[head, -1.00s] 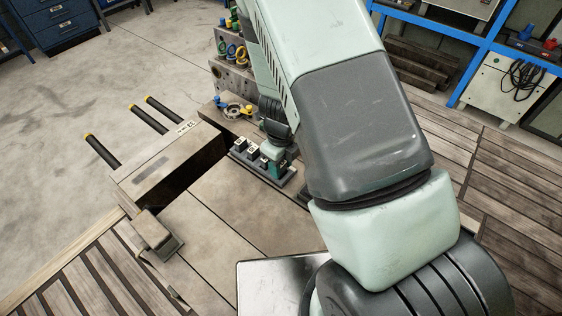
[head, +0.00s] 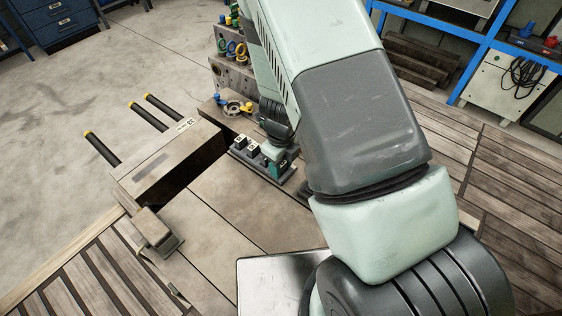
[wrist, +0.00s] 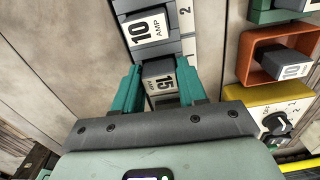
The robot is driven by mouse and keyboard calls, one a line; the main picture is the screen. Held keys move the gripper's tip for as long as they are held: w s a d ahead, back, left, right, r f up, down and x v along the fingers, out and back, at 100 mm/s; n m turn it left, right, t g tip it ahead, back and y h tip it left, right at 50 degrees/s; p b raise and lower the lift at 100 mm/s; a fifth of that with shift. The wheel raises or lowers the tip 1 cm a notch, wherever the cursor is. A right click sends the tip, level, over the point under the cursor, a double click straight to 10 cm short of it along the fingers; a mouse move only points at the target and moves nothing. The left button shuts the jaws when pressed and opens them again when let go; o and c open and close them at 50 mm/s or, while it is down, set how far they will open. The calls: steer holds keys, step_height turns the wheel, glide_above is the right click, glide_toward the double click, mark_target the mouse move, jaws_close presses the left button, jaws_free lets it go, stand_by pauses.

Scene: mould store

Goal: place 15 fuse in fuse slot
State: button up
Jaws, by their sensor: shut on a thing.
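The 15 AMP fuse (wrist: 160,80), dark grey with a white label, is between the two teal fingers of my gripper (wrist: 161,88) in the wrist view. My gripper is shut on it. In the head view my gripper (head: 278,168) is low over the grey fuse holder (head: 287,183). A 10 AMP fuse (wrist: 148,28) sits in the holder beside the number 2, directly beyond the held fuse. The slot under the 15 AMP fuse is hidden, so I cannot tell how far it is seated.
An orange-framed holder (wrist: 245,70) and a yellow switch box (wrist: 248,98) stand to the right in the wrist view. A metal block (head: 150,180) with black rods lies left of the holder in the head view. Bare table lies in front.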

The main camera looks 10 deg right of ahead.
steer(key=o, duration=1.1)
steer(key=shift+r, duration=0.15)
steer(key=shift+r, duration=3.65)
